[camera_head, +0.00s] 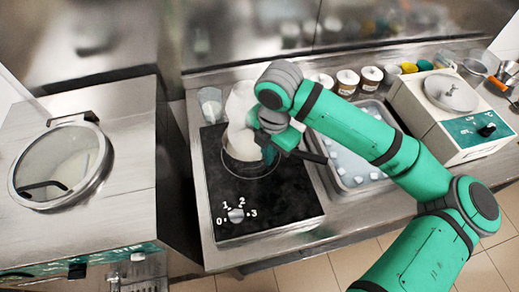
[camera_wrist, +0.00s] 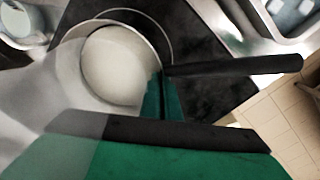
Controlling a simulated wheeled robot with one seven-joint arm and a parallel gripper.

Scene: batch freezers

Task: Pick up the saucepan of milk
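The saucepan of milk (camera_head: 241,147) stands on the black hotplate (camera_head: 235,198), partly hidden by my arm. In the wrist view the saucepan (camera_wrist: 155,37) is upright, and white milk (camera_wrist: 115,65) fills its round inside. Its black handle (camera_wrist: 240,65) points right, and the handle's end also shows in the head view (camera_head: 313,157). My gripper (camera_head: 269,154) is at the right side of the pan. In the wrist view its green fingertips (camera_wrist: 163,90) are close together where the handle meets the rim. I cannot tell whether they grip the handle.
A metal tray with pale cubes (camera_head: 350,160) lies right of the hotplate. A white appliance with a dial (camera_head: 460,115) stands further right. Several small tubs (camera_head: 370,78) line the back. A glass beaker (camera_head: 210,104) stands behind the hotplate. A batch freezer (camera_head: 128,110) is on the left.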

